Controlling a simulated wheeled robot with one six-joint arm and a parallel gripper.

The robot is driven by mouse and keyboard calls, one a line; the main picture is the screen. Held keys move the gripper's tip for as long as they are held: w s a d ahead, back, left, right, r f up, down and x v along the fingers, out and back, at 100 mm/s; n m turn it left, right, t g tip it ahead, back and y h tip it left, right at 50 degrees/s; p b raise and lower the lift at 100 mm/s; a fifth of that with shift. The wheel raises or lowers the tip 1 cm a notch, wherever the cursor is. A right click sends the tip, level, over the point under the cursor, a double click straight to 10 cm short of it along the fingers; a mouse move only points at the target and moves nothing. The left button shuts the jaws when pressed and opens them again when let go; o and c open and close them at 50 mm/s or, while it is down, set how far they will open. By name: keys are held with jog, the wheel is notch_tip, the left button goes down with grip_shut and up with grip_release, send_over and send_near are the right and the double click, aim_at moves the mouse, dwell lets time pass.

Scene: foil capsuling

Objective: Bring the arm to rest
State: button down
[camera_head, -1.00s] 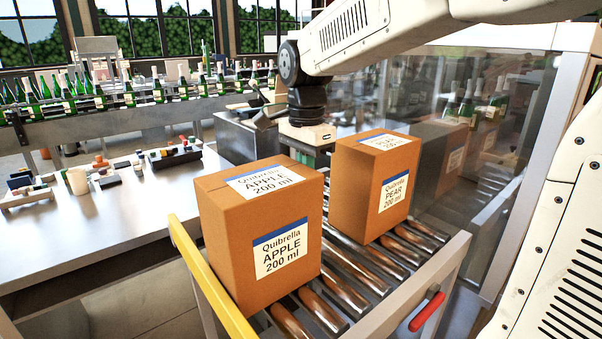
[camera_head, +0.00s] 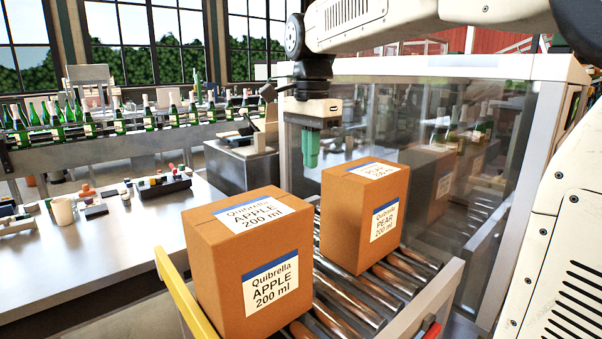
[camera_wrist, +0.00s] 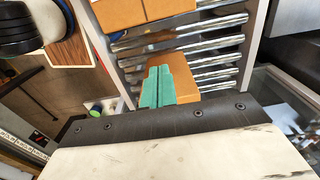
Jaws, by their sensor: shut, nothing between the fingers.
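My gripper (camera_head: 310,150) hangs from the arm with its green fingers pointing down. It is above and behind the gap between the two cartons in the head view. In the wrist view its green fingers (camera_wrist: 157,88) lie side by side, shut and empty, over the rollers and part of an orange-brown carton. The apple carton (camera_head: 215,250) stands on the roller conveyor at the front. The pear carton (camera_head: 345,222) stands behind it to the right. The gripper appears apart from both.
The roller conveyor (camera_head: 345,300) has a yellow rail (camera_head: 187,300) on its left. A clear-walled enclosure (camera_head: 440,85) stands behind and right. A metal table (camera_head: 110,245) with a cup (camera_head: 62,211) and small items is at left. Green bottles (camera_head: 60,112) line a conveyor at the back.

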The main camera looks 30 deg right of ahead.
jog(key=shift+r, duration=0.2)
jog(key=s+f+n, duration=0.5)
jog(key=s, duration=0.3)
jog(key=s+a+f+n+t, duration=0.1)
jog(key=s+f+n, duration=0.4)
jog(key=s, duration=0.3)
jog(key=s+a+f+n, duration=0.1)
jog(key=s+f+n, duration=0.4)
jog(key=s, duration=0.3)
jog(key=shift+s+f, duration=0.2)
jog(key=shift+f, duration=0.2)
